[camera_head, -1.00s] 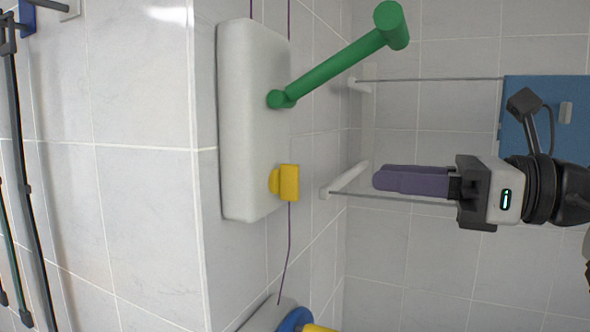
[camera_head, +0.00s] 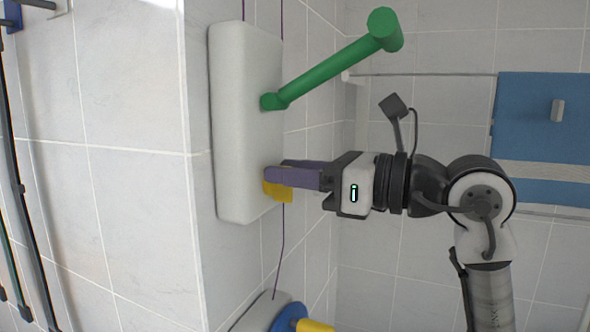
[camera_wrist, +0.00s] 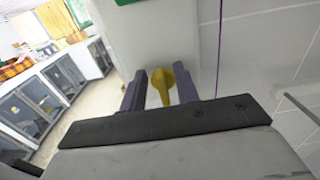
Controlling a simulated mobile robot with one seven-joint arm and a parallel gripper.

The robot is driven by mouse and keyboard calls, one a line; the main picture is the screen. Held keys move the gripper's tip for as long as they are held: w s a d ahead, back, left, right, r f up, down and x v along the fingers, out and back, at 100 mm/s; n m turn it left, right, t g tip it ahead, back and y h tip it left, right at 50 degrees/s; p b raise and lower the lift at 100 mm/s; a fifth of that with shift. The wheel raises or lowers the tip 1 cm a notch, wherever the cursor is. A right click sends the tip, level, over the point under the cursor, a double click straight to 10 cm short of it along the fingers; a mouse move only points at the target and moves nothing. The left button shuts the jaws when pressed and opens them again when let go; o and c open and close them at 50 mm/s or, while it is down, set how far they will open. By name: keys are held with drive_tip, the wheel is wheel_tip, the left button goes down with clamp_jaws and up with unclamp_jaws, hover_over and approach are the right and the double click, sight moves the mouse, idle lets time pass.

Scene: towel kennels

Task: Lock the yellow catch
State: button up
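The yellow catch (camera_head: 279,191) is on the white panel (camera_head: 236,130), near its lower right edge in the head view. My gripper (camera_head: 276,170) is at the catch, its purple fingers partly covering it. In the wrist view the catch's yellow handle (camera_wrist: 158,84) lies between the two spread fingers of my gripper (camera_wrist: 160,88). The fingers are apart, one on each side of the handle; I cannot tell whether either touches it. The gripper looks open.
A green lever (camera_head: 330,72) sticks out from the same panel above my gripper. A thin purple cord (camera_head: 281,240) runs below the panel. A blue towel (camera_head: 540,115) hangs at the right. A blue and yellow fitting (camera_head: 291,318) sits at the bottom.

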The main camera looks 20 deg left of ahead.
clamp_jaws()
drive_tip(key=shift+m, duration=0.4)
drive_tip(key=shift+w+f+m+b, duration=0.3)
drive_tip(key=shift+m+b, duration=0.1)
drive_tip(key=shift+m, duration=2.45)
drive_tip(key=shift+w+f+m+b, duration=0.3)
drive_tip(key=shift+m+b, duration=0.1)
drive_tip(key=shift+m, duration=2.5)
drive_tip(key=shift+w+f+m+b, duration=0.3)
drive_tip(key=shift+m+b, duration=0.1)
drive_tip(key=shift+m, duration=2.45)
unclamp_jaws()
